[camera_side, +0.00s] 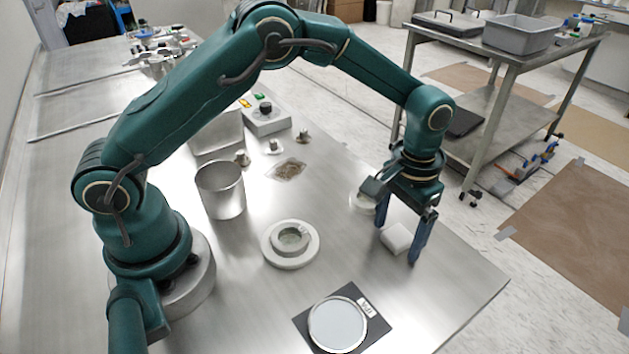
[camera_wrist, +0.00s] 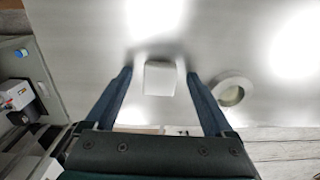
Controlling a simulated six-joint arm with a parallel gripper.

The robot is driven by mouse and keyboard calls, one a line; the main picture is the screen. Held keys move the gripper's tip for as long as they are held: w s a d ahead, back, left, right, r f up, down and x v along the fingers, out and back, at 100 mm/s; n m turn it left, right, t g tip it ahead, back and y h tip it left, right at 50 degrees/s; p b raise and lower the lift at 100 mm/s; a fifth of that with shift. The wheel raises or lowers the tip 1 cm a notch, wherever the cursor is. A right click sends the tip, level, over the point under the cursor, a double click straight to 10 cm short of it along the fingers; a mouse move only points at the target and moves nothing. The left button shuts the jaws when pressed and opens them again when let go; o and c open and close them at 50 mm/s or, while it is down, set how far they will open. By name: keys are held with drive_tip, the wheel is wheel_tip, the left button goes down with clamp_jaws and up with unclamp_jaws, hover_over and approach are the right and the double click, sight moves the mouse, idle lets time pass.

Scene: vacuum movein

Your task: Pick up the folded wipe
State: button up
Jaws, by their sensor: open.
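The folded wipe (camera_side: 397,238) is a small white block-like pad lying on the steel table near its right edge. In the wrist view the wipe (camera_wrist: 160,78) lies between the lines of my two fingers, with bare table around it. My gripper (camera_side: 397,243) points down with its blue fingers spread, one on each side of the wipe in the side view. In the wrist view my gripper (camera_wrist: 160,75) is open and empty, with a gap between each finger and the wipe. I cannot tell how far the fingertips are above the table.
A small white ring-shaped dish (camera_side: 362,203) stands close behind my gripper; it also shows in the wrist view (camera_wrist: 244,82). A round white holder (camera_side: 268,252), a metal cup (camera_side: 221,190) and a disc on a black mat (camera_side: 338,323) stand further left. The table's right edge is near.

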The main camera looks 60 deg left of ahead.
sight(397, 235)
clamp_jaws()
drive_tip(key=shift+r, duration=0.15)
wheel_tip(397, 235, up, 4)
drive_tip(key=shift+f, duration=0.1)
drive_tip(key=s+a+r, duration=0.1)
drive_tip(key=a+r, duration=0.6)
drive_tip(key=a, duration=0.4)
drive_tip(key=shift+s+a, duration=0.3)
drive_tip(key=shift+s, duration=0.05)
